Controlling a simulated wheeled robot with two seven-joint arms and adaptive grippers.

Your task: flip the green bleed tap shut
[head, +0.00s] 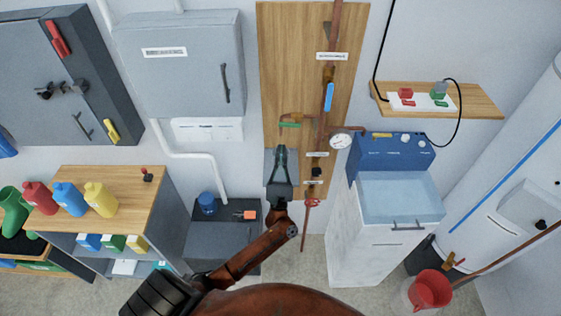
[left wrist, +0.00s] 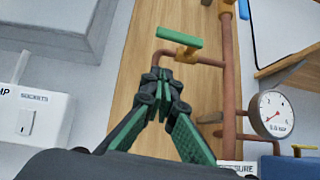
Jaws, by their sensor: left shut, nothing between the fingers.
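The green bleed tap handle (head: 289,125) is on a short copper branch pipe on the wooden board. In the left wrist view the handle (left wrist: 180,38) lies slightly tilted, roughly along the branch, with a brass body below it. My left gripper (head: 281,151) is just below the tap in the head view. Its fingertips (left wrist: 160,74) are together and empty, close to the downturned end of the branch; I cannot tell whether they touch it. The handle is clear of the fingers. My right gripper is not in view.
A vertical copper pipe with a blue lever (head: 329,96) runs right of the tap. A pressure gauge (head: 340,141) juts out at lower right, above a blue-topped unit (head: 393,155). A grey wall cabinet (head: 182,70) is at left. A red valve (head: 311,203) sits below.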

